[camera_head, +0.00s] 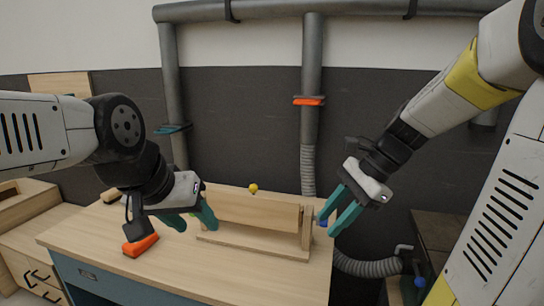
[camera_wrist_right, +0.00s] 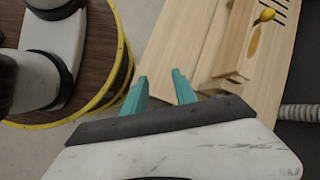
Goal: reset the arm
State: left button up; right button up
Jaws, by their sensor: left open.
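My left gripper (camera_head: 190,220) has teal fingers spread apart. It is above the workbench (camera_head: 175,265), at the left end of a wooden form (camera_head: 250,212). The near finger seems to overlap the form's end; I cannot tell whether they touch. My right gripper (camera_head: 328,224) is open with nothing between its teal fingers, beside the form's right end and close to a blue knob (camera_head: 323,223) there. The right wrist view shows its two fingers (camera_wrist_right: 162,92) apart, with the bench and form to their right.
An orange block (camera_head: 140,245) lies on the bench at left, below my left wrist. A yellow knob (camera_head: 253,188) sits at the form's back. Grey pipes (camera_head: 312,60) run along the wall behind. A ribbed hose (camera_head: 370,267) is right of the bench. The bench's front is clear.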

jog(key=s+r+n+t+h, duration=0.4)
jog(key=s+n, duration=0.3)
jog(key=n, duration=0.7)
jog(key=shift+s+d+r+n+t, duration=0.25)
jog(key=shift+d+n+t, duration=0.2)
jog(key=shift+t, duration=0.45)
pick_arm(q)
jog(key=shift+c, duration=0.2)
